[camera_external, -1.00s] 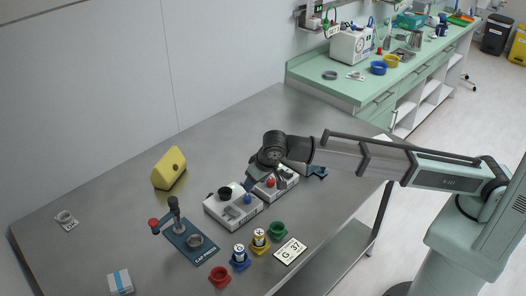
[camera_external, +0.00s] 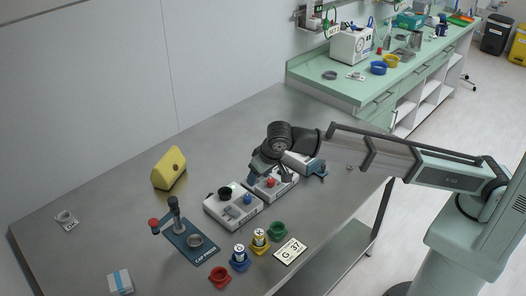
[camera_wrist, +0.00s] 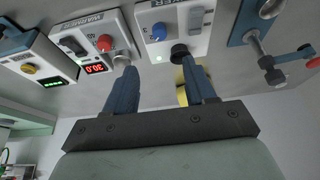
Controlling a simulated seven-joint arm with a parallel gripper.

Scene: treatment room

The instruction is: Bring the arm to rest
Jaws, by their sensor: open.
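My arm reaches in from the right over the steel table (camera_external: 330,190) in the external view. My gripper (camera_external: 270,174) points down above a white device with a red button (camera_external: 271,183). In the wrist view my gripper (camera_wrist: 160,80) has its two blue fingers spread wide, with nothing held between them. The red-button device (camera_wrist: 92,38), which has a red digital display, lies beyond the left finger. A white device with a blue knob (camera_wrist: 160,30) lies beyond the gap and the right finger. Whether the fingertips touch either device cannot be told.
A blue capping stand (camera_external: 190,240), colored cups (camera_external: 219,277), a yellow block (camera_external: 169,168) and a G 37 card (camera_external: 290,251) are on the table. A third white device (camera_external: 302,162) stands behind my gripper.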

